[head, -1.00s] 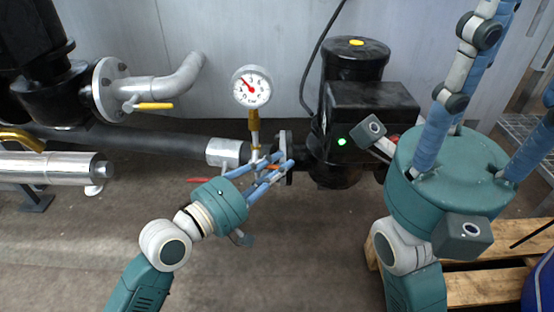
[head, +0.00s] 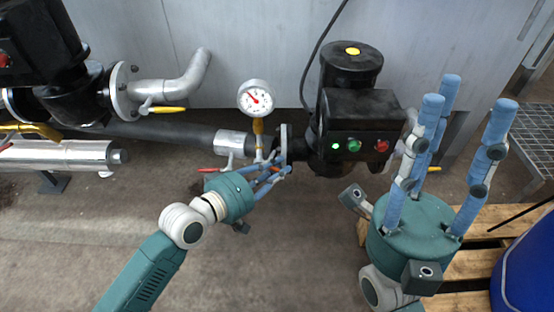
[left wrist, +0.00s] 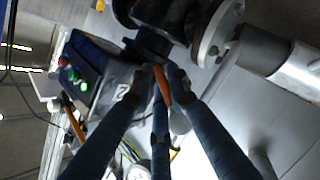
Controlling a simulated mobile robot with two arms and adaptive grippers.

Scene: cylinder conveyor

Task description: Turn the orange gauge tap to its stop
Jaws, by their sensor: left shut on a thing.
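The orange gauge tap (left wrist: 162,86) shows in the left wrist view as a short orange lever between my fingertips. In the head view only a small bit of orange (head: 288,169) shows among the fingers, below the gauge. My left gripper (head: 278,164) reaches in from the lower left and is shut on the lever; its blue fingers also fill the left wrist view (left wrist: 160,78). The round white gauge (head: 256,98) with a red needle stands above on a brass stem. My right gripper (head: 460,98) is open and empty at the right, fingers spread upward.
A red lever (head: 213,170) sits on the pipe left of my left gripper. A black pump box (head: 362,122) with green and red buttons stands to the right. A wooden pallet (head: 475,225) and blue drum (head: 525,265) are at lower right. The floor at lower middle is clear.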

